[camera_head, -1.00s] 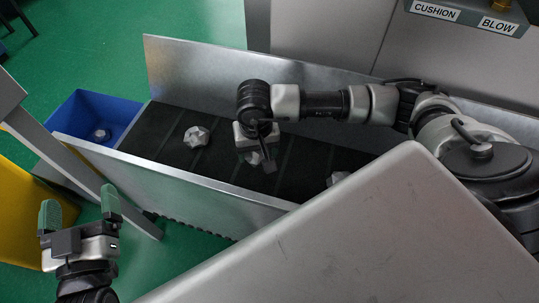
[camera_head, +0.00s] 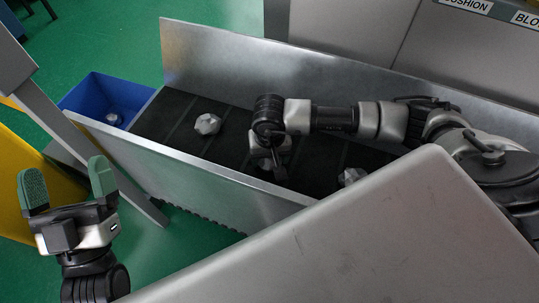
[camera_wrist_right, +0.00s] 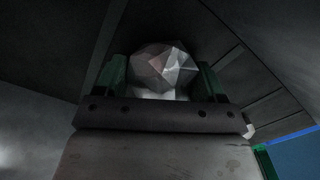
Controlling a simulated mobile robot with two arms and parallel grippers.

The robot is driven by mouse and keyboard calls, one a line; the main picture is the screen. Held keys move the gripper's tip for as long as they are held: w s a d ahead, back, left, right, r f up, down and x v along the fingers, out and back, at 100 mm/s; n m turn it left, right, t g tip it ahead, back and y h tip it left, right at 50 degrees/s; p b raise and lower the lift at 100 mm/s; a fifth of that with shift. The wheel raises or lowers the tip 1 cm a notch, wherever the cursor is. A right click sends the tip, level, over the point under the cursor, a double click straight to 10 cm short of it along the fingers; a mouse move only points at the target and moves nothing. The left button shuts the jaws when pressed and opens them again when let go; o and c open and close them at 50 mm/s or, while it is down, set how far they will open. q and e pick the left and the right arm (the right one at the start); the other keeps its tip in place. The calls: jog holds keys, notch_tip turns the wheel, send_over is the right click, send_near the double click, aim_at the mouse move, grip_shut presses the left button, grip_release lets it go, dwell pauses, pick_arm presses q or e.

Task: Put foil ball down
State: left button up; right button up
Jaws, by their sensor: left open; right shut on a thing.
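My right gripper (camera_head: 273,168) is over the dark belt, pointing down, shut on a faceted silver foil ball. In the right wrist view the foil ball (camera_wrist_right: 163,68) sits between the two green fingers. In the head view the gripper mostly hides it. I cannot tell whether it touches the belt. A second foil ball (camera_head: 208,124) lies on the belt to the left. A third (camera_head: 351,176) lies to the right, partly hidden by a grey panel. My left gripper (camera_head: 67,182) is open and empty at the lower left, its green fingers pointing up, away from the belt.
The belt (camera_head: 163,115) runs between a tall metal back wall (camera_head: 225,70) and a lower front wall (camera_head: 190,172). A blue bin (camera_head: 92,96) with a small grey piece in it stands at the left end. The grey panel (camera_head: 360,240) covers the lower right.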

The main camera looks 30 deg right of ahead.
jog(key=shift+f, duration=0.1)
jog(key=o, duration=0.9)
pick_arm(q)
jog(key=shift+s+r+t, duration=0.2)
jog(key=shift+r+t, duration=0.05)
jog(key=shift+t, duration=0.05)
pick_arm(e)
jog(key=shift+r, duration=0.35)
notch_tip(320, 180, up, 5)
jog(key=shift+r+p, duration=0.1)
jog(key=shift+p, duration=0.9)
notch_tip(320, 180, up, 5)
jog(key=shift+r+p, duration=0.1)
jog(key=shift+p, duration=0.6)
pick_arm(q)
notch_tip(320, 180, down, 10)
jog(key=w+a+g+y, duration=0.1)
jog(key=w+g+y, duration=0.1)
jog(key=g, duration=0.8)
jog(key=shift+a+f+y, duration=0.15)
jog(key=shift+f+y, duration=0.05)
jog(key=shift+y, duration=0.3)
pick_arm(e)
jog(key=shift+r, duration=0.6)
